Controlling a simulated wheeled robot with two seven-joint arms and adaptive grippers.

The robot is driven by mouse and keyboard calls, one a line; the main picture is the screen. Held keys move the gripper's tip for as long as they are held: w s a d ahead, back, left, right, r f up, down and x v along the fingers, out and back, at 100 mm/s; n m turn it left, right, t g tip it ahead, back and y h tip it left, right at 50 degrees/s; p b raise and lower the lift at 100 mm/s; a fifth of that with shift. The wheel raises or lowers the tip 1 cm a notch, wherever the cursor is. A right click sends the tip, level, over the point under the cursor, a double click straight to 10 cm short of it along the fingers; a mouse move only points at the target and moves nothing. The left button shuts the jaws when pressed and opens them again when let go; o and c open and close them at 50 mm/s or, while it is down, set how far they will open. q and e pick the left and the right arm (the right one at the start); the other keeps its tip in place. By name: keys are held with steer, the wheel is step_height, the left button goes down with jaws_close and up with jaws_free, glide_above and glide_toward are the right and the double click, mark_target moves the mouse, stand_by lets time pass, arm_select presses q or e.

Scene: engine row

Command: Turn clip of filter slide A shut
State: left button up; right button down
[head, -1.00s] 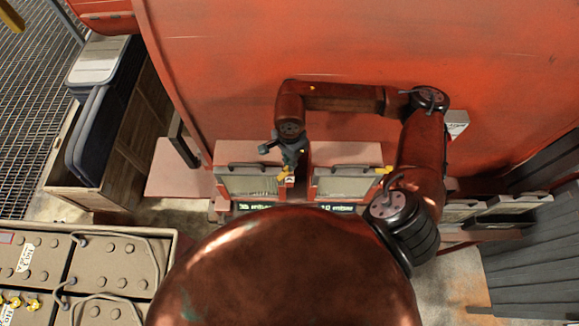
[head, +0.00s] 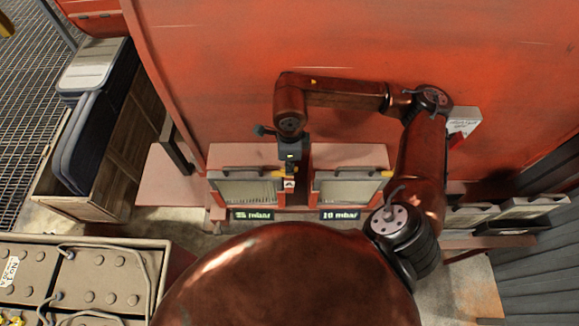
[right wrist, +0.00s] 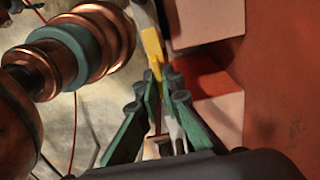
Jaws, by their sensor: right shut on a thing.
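Two filter slides with pale mesh faces stand side by side against the red wall in the head view: a left one (head: 247,190) and a right one (head: 345,190). I cannot read which is A. My right gripper (head: 289,172) hangs at the left slide's right upper corner. In the right wrist view, its green-sided fingers (right wrist: 164,85) are shut on a yellow clip (right wrist: 153,46), which points up from the tips. The fingers hide part of the clip, so its exact turn is unclear. The right slide's own yellow clip (head: 386,173) is untouched. My left gripper is not in view.
Small dark displays reading in mbar (head: 339,215) sit below the slides. More slides (head: 530,207) stand at the right, beyond my right arm. A wooden crate (head: 115,175) with dark cases is at the left. A battery box (head: 100,275) is at lower left.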

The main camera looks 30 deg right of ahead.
stand_by(0.6)
steer(key=c, duration=2.1)
jaws_free()
steer(key=shift+a, duration=0.1)
steer(key=shift+r, duration=0.1)
step_height(320, 180, up, 12)
